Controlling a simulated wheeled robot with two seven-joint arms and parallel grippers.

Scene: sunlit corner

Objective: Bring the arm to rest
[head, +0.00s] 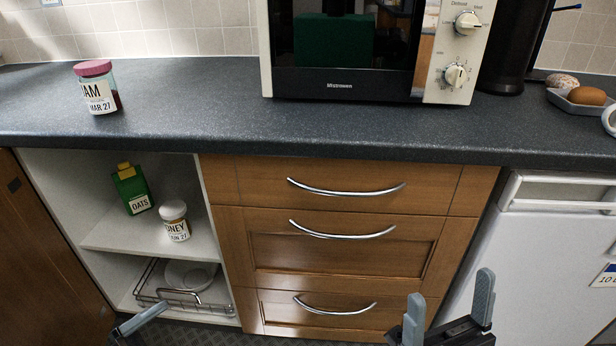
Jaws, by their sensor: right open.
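My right gripper (450,287) is at the bottom of the head view, right of centre. Its two grey fingers point up and stand wide apart with nothing between them. It is in front of the wooden drawers (340,262), which are shut. A grey finger of my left gripper (142,318) shows at the bottom left, in front of the low wire rack. The rest of that gripper is out of the frame, so its opening cannot be told.
A dark counter (230,110) carries a jam jar (97,90), a microwave (345,85) and a tray of bread rolls (585,97). The open shelf (110,236) below holds an oats carton (131,190), a honey jar (175,221) and a wire rack (215,308). A white appliance (545,250) stands right.

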